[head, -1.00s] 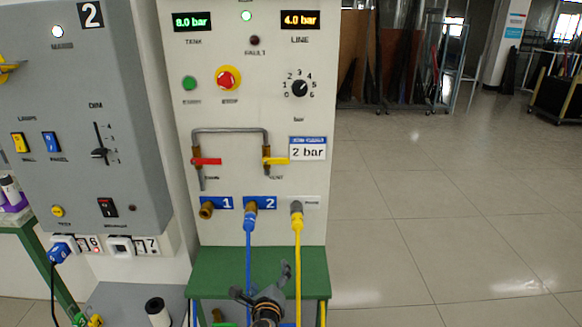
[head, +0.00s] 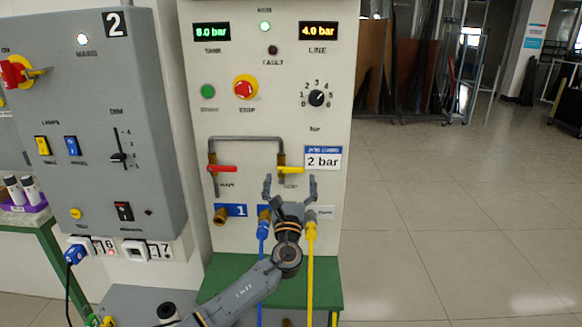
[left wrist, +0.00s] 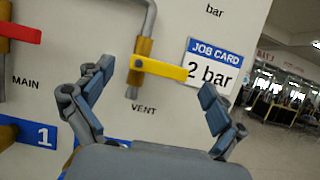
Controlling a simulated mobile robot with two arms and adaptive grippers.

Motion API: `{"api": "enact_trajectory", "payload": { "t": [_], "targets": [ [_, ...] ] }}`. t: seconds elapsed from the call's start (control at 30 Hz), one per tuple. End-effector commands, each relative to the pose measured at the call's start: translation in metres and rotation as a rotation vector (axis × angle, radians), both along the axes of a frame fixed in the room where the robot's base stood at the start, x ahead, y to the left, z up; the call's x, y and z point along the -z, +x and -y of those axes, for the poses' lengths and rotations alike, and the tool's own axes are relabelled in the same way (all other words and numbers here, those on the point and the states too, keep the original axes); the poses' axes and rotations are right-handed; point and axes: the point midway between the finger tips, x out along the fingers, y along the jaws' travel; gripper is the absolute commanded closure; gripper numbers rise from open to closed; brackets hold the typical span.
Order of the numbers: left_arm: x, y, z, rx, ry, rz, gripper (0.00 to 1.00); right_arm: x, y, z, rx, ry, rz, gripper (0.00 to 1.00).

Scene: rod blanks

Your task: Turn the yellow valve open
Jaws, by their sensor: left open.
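The yellow valve handle (head: 291,170) sits on a brass body on the pipe of the white panel, above the label VENT. It points sideways to the right, across the vertical pipe end. It also shows in the left wrist view (left wrist: 163,69), between and beyond my fingertips. My left gripper (head: 290,182) is open and empty, just below the valve in the head view. In the left wrist view its two fingers (left wrist: 152,88) stand wide apart, and no contact with the handle shows. The red valve handle (head: 222,169), labelled MAIN, is to the left and also sideways. My right gripper is not in view.
A job card (head: 323,158) reading 2 bar is right beside the yellow handle. Blue (head: 262,240) and yellow (head: 311,260) hoses hang from the ports below. A green bench (head: 225,272) stands under the panel. Floor at the right is clear.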

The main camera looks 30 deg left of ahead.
Motion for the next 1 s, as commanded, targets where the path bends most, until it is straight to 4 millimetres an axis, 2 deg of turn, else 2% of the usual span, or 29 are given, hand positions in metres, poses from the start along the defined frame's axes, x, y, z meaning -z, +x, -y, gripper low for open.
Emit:
{"api": "enact_trajectory", "payload": {
  "t": [0.1,0.23,0.6,0.63,0.67,0.9,1.0],
  "targets": [
    [-0.009,0.015,-0.01,-0.001,0.0,0.0,0.06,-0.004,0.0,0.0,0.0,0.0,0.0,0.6],
    [-0.013,0.026,-0.016,0.0,0.0,0.0,0.06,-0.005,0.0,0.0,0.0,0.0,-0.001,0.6],
    [-0.014,0.031,-0.019,0.001,-0.001,-0.001,0.06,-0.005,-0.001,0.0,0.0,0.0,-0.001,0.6],
    [-0.014,0.03,-0.018,0.001,-0.001,-0.001,0.08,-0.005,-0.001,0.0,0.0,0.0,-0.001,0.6],
    [-0.014,0.03,-0.018,0.001,-0.001,-0.001,0.14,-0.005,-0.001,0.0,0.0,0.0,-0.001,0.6],
    [-0.014,0.03,-0.019,0.0,-0.001,0.0,0.61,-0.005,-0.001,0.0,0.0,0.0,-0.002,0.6],
    [-0.014,0.03,-0.019,0.001,-0.002,0.0,0.61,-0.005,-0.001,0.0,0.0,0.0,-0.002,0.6]
  ]
}}
